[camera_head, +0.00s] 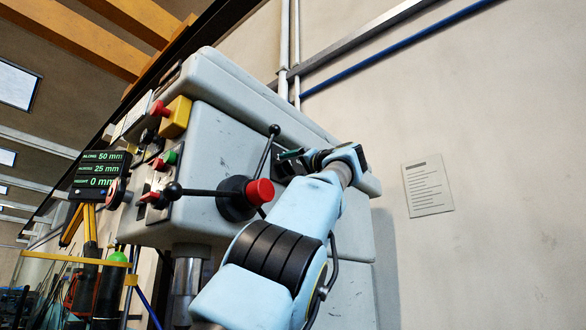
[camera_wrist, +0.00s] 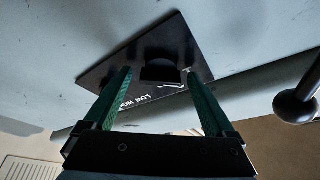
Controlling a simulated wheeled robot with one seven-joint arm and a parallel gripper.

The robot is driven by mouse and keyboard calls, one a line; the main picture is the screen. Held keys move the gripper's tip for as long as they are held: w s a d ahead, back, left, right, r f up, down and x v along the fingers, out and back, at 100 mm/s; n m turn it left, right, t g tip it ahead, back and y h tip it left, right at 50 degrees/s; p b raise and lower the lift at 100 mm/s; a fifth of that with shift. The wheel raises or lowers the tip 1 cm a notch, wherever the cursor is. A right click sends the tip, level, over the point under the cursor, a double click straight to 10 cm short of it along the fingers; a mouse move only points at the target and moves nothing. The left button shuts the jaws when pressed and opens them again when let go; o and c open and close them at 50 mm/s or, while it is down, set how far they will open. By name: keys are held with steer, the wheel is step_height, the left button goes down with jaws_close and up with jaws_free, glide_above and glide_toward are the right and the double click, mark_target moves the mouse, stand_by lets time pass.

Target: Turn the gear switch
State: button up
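The gear switch (camera_wrist: 160,70) is a dark knob on a black diamond-shaped plate (camera_wrist: 150,50) with white LOW and HIGH lettering. The plate is on the side of the grey machine (camera_head: 225,135). My gripper (camera_wrist: 159,76) is open, with one green finger on each side of the knob in the wrist view. In the head view my gripper (camera_head: 291,155) is close to the machine's side, and my wrist and fingers mostly hide the switch.
A lever hub with a red centre (camera_head: 260,192) and black ball-ended arms stands left of my gripper; one ball (camera_wrist: 296,105) shows at right in the wrist view. A red button on a yellow box (camera_head: 176,117) and a display (camera_head: 100,170) are further left.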

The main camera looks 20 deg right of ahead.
steer(key=b+v, duration=0.5)
steer(key=v, duration=0.5)
steer(key=shift+s, duration=0.4)
steer(key=shift+d+f, duration=0.1)
steer(key=shift+f, duration=0.05)
